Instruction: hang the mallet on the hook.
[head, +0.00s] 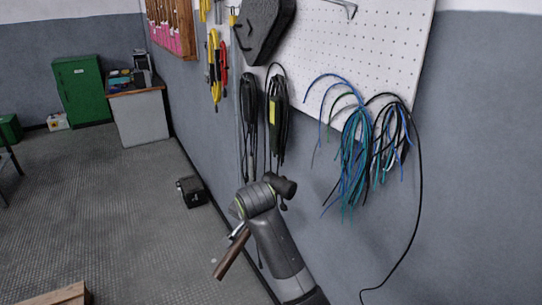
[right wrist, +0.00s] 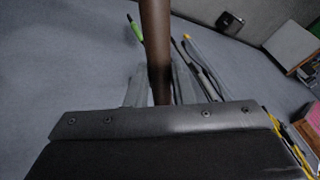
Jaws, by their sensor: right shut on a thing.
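My right gripper (head: 238,238) is in the lower middle of the head view. It is shut on the brown handle of the mallet (head: 231,258), which slants down to the left. In the right wrist view the handle (right wrist: 155,45) rises between the grey fingers (right wrist: 160,88). I cannot make out the mallet's head for certain; a dark rounded piece beside my wrist may be it or part of my arm. A metal hook (head: 349,7) juts from the pegboard at the top of the head view, well above and right of my gripper. My left gripper is out of view.
Black cable coils (head: 276,118) and a blue-green wire bundle (head: 356,150) hang along the white pegboard (head: 385,60). A large black object (head: 262,28) hangs left of the hook. A black box (head: 192,190) lies on the floor. Open floor is at left.

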